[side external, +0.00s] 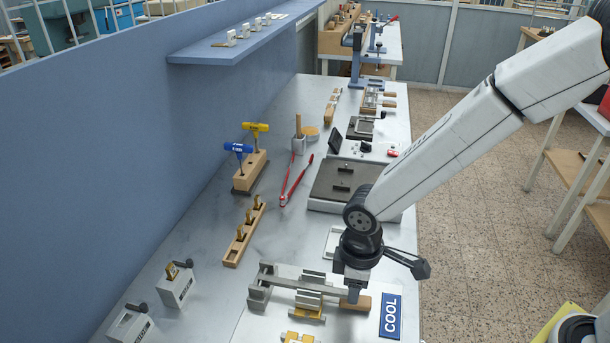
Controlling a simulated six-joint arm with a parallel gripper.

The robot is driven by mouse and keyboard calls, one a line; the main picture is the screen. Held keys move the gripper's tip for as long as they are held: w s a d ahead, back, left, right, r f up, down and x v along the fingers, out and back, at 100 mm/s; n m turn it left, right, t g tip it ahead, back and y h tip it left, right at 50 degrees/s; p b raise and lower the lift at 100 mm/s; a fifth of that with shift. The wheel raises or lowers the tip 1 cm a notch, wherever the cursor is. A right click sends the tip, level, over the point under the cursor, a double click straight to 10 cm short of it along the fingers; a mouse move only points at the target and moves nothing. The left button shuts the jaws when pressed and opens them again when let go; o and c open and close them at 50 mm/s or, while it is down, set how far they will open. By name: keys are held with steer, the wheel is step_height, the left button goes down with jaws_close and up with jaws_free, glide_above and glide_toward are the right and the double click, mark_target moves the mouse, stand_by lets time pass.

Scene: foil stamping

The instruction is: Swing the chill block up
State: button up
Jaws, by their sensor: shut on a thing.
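The chill block (311,280) is a grey metal block, seen about mid-length on a pale metal bar (283,282). The bar lies near level from a grey pivot post (259,296) at its left to a wooden handle (362,304) at its right. My gripper (354,299) points down at the handle end and is shut on the handle. My fingers hide part of the handle. A brass-coloured piece (307,313) sits below the block; whether they touch is hard to tell.
A blue COOL sign (391,316) lies right of the handle. A wooden rack (244,235) with brass pieces, tools with yellow and blue handles (247,148), red tongs (296,182) and a dark hot plate (346,181) stand farther back. A blue wall (130,170) bounds the left.

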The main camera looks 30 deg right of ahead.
steer(key=shift+w+a+r, duration=0.2)
steer(key=shift+r, duration=0.55)
steer(key=shift+w+a+r, duration=0.15)
steer(key=shift+w+r, duration=0.05)
steer(key=shift+r, duration=0.5)
steer(key=shift+r, duration=0.1)
steer(key=shift+w+a+r, duration=0.2)
steer(key=shift+r, duration=0.3)
steer(key=shift+w+a+r, duration=0.15)
steer(key=shift+r, duration=0.35)
steer(key=shift+w+a+r, duration=0.2)
steer(key=shift+r, duration=0.3)
steer(key=shift+r, duration=0.1)
steer(key=shift+w+a+r, duration=0.4)
steer(key=shift+r, duration=0.25)
steer(key=shift+w+a+r, duration=0.35)
steer(key=shift+r, duration=0.3)
